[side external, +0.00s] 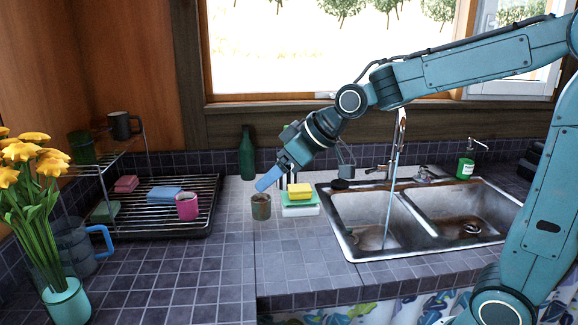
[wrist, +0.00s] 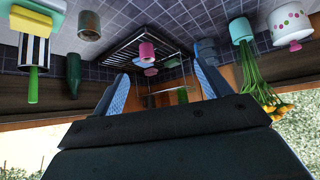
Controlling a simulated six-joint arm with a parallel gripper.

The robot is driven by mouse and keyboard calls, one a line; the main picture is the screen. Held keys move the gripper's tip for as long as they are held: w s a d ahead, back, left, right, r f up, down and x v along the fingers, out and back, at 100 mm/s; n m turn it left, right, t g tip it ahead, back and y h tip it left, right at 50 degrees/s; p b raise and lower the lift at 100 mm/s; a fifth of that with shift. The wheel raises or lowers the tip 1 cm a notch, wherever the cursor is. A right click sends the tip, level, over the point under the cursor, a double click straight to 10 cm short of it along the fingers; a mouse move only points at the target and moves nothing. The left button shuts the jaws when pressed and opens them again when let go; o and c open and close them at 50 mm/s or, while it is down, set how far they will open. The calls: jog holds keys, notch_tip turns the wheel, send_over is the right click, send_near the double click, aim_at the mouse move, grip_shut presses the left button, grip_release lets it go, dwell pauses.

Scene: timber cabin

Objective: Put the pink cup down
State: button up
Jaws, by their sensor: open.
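The pink cup (side external: 187,206) stands upright on the black drying rack (side external: 205,222), near its front right side. It also shows in the wrist view (wrist: 148,52), between my two fingers but beyond them. My gripper (side external: 272,180) is to the right of the cup and higher, above a brown cup on the counter. In the wrist view its blue fingers (wrist: 163,84) are spread apart with nothing between them. The cup is apart from the gripper.
The brown cup (side external: 261,207) and stacked sponges (side external: 300,198) stand below my gripper. A green bottle (side external: 247,153) is behind. The sink (side external: 420,215) lies right; yellow flowers (side external: 30,160) and a blue-handled pitcher (side external: 78,245) left. The front tiled counter (side external: 200,270) is clear.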

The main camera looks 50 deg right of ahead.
jog(key=s+d+f+m+g+h, duration=0.1)
jog(key=s, duration=1.1)
jog(key=s+d+f+m+g+h, duration=0.1)
jog(key=s+m, duration=0.1)
jog(key=s, duration=1)
jog(key=shift+d+m+g, duration=0.3)
jog(key=shift+d+g, duration=0.05)
jog(key=shift+g, duration=0.05)
